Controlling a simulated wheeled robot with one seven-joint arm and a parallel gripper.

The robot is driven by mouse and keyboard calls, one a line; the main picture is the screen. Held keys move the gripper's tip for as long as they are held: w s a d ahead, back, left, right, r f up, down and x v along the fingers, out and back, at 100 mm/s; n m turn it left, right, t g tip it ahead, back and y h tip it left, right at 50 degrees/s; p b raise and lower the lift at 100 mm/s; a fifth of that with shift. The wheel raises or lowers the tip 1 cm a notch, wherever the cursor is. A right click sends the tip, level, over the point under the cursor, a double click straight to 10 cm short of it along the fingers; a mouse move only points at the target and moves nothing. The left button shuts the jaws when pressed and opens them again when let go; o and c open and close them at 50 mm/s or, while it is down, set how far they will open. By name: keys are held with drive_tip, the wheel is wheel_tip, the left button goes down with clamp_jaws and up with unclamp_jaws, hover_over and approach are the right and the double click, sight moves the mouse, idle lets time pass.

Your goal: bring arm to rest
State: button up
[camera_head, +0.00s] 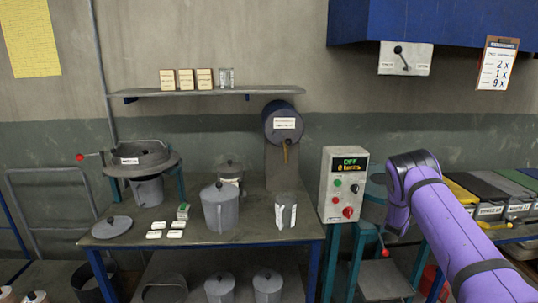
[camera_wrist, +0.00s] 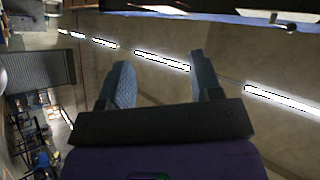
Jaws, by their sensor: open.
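My gripper (camera_wrist: 160,88) shows in the wrist view with its two fingers well apart and nothing between them. Behind the fingers I see ceiling and strip lights, so it points upward, away from the bench. In the head view my purple arm (camera_head: 451,225) rises from the lower right and bends at the top; the gripper itself is hidden there. The arm stands in front of the right side of the bench area and touches nothing that I can make out.
A workbench (camera_head: 250,238) holds a lidded grey pot (camera_head: 220,208), a glass jar (camera_head: 286,212), a loose lid (camera_head: 112,227) and small labelled blocks. A control box (camera_head: 343,185) stands close left of my arm. Labelled bins (camera_head: 490,211) lie to the right. A shelf (camera_head: 215,92) hangs above.

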drive_tip(key=a+r+n+g+y, duration=0.1)
drive_tip(key=a+r+n+y, duration=0.2)
drive_tip(key=r, duration=0.7)
drive_tip(key=a+r+n+y, duration=0.15)
drive_tip(key=r+y, duration=0.35)
drive_tip(key=r, duration=0.5)
drive_tip(key=s+a+r+n+g+y, duration=0.2)
drive_tip(key=s+a+r+n+y, duration=0.4)
drive_tip(key=s+a+r, duration=0.55)
drive_tip(key=s+a+r+n+g+y, duration=0.15)
drive_tip(key=s+a, duration=0.25)
drive_tip(key=s, duration=0.4)
drive_tip(key=s+a+n+g+y, duration=0.1)
drive_tip(key=s+a+y, duration=0.15)
drive_tip(key=s, duration=0.45)
drive_tip(key=s+a+r+n+g+y, duration=0.15)
drive_tip(key=s+a, duration=0.25)
drive_tip(key=s, duration=0.4)
drive_tip(key=s+a+f+n+g, duration=0.1)
drive_tip(key=s+f+n+g, duration=0.1)
drive_tip(key=s, duration=0.9)
drive_tip(key=s+a+f+n+g, duration=0.2)
drive_tip(key=s+f, duration=0.2)
drive_tip(key=s, duration=0.7)
drive_tip(key=shift+s+a+f+n, duration=0.3)
drive_tip(key=shift+s+f+n, duration=0.05)
drive_tip(key=shift+s+f, duration=0.05)
